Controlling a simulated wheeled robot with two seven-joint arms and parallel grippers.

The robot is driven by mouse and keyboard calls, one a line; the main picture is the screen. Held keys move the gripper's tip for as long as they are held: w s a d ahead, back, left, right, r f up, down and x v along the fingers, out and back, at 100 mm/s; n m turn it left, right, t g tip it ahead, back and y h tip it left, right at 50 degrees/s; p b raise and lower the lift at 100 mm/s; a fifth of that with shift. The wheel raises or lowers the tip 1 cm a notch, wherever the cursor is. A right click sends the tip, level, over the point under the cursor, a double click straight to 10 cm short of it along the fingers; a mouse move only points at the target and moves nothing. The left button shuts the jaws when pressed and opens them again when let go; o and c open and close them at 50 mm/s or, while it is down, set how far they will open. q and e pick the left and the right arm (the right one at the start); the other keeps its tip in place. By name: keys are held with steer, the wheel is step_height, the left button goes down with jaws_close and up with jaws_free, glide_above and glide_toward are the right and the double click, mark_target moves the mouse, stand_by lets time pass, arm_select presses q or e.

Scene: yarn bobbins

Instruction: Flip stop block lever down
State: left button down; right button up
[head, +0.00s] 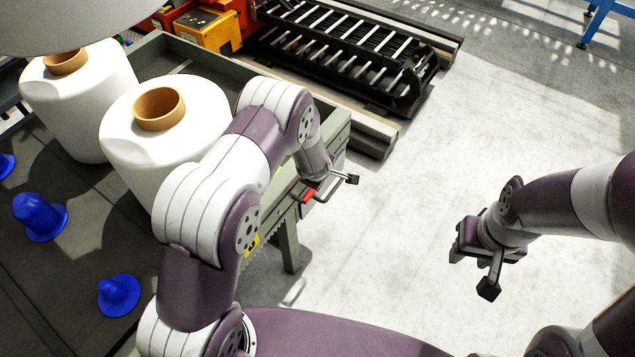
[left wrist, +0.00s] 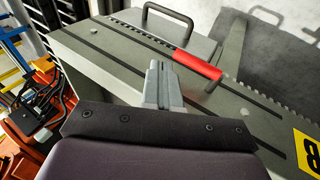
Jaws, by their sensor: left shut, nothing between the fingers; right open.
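The stop block lever has a red grip (head: 308,195) and shows at the side of the grey table frame (head: 340,140) in the head view. In the left wrist view the red grip (left wrist: 197,64) lies slantwise across the grey slotted beam, with a thin dark bar at its right end. My left gripper (left wrist: 157,66) is shut and empty, its fingertips just left of the red grip. I cannot tell whether they touch it. In the head view my left wrist mostly hides this gripper. My right gripper (head: 480,254) is open and empty over the floor, far from the lever.
White yarn bobbins (head: 190,110) stand on the dark table at left, among blue pegs (head: 40,217). A black U-shaped handle (left wrist: 168,10) sits behind the lever. A black slatted conveyor (head: 350,55) lies at the back.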

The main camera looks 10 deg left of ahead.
arm_select(q)
step_height(320, 180, up, 9)
steer(key=d+p, duration=0.1)
steer(key=p, duration=0.2)
steer(key=shift+s+d+f, duration=0.15)
steer(key=shift+s+d, duration=0.1)
